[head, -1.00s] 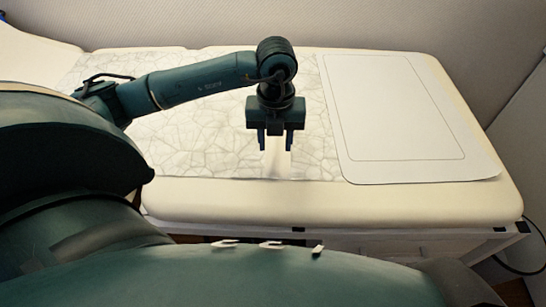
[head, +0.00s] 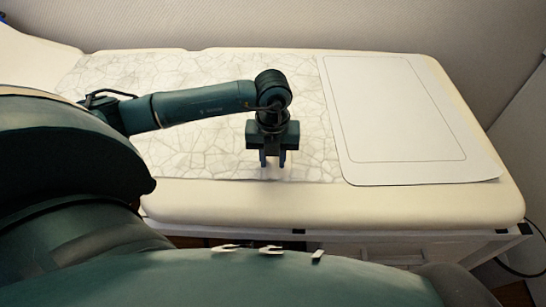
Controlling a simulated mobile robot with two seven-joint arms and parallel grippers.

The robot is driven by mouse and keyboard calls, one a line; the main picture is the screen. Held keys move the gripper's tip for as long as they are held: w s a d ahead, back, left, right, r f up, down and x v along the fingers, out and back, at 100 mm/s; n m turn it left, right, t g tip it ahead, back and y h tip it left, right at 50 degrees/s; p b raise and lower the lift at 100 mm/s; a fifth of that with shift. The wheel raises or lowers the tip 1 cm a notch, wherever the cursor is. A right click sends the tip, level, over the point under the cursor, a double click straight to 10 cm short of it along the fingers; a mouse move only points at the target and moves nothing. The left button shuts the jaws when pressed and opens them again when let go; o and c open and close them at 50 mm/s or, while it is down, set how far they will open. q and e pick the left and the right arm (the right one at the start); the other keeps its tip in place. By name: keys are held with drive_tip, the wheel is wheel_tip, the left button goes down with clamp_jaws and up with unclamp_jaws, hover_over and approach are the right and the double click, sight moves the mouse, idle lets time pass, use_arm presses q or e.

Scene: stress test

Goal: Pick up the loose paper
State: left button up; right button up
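A pale sheet with a crackle pattern (head: 215,130) lies over the left and middle of the padded cream table. A plain white sheet with a thin outlined frame (head: 395,110) lies flat to its right. I cannot tell for sure which one is the loose paper. My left gripper (head: 272,160) points down over the patterned sheet near its front edge. Its two fingers are fairly close together with a narrow gap. A small pale patch shows at the fingertips; whether they hold paper is not clear. My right gripper is not in view.
The padded cream table (head: 330,200) has a bare front strip and rounded edges. A wall (head: 360,25) runs behind it. A dark cable (head: 520,268) hangs at the right, beside a pale panel. The white sheet's area is free of obstacles.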

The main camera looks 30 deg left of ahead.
sight(273, 162)
use_arm(q)
clamp_jaws()
